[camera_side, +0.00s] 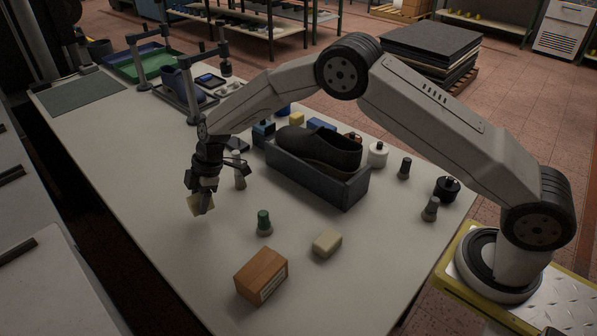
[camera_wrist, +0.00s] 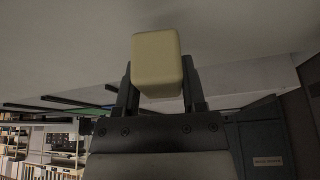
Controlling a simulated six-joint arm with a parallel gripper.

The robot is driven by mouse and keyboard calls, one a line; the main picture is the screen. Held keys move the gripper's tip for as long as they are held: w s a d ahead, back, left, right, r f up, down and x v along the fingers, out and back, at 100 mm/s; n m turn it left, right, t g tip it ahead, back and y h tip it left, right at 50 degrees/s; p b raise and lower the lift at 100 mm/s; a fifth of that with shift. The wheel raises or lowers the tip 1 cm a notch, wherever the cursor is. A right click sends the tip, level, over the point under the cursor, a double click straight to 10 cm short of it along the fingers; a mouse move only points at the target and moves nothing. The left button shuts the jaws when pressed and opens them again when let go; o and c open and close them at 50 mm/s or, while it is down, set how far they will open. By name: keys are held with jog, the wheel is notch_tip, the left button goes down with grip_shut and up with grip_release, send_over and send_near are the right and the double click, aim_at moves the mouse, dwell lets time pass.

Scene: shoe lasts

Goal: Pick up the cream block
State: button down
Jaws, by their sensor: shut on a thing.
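My gripper (camera_side: 205,190) is shut on a cream block (camera_side: 199,205) and holds it above the left part of the white table. In the wrist view the cream block (camera_wrist: 157,60) sits between the two dark fingers (camera_wrist: 156,92), its rounded end sticking out past them.
A brown wooden block (camera_side: 261,275) and a green-topped bottle (camera_side: 264,223) stand on the table (camera_side: 170,250) in front. A grey bin (camera_side: 319,180) with a dark shoe (camera_side: 325,145) is right of my gripper. The front left of the table is clear.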

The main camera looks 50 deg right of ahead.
jog(key=s+d+r, duration=0.3)
jog(key=s+r, duration=0.6)
jog(key=s, duration=0.3)
jog(key=shift+s+d, duration=0.3)
jog(key=shift+s, duration=0.05)
dwell(0.4)
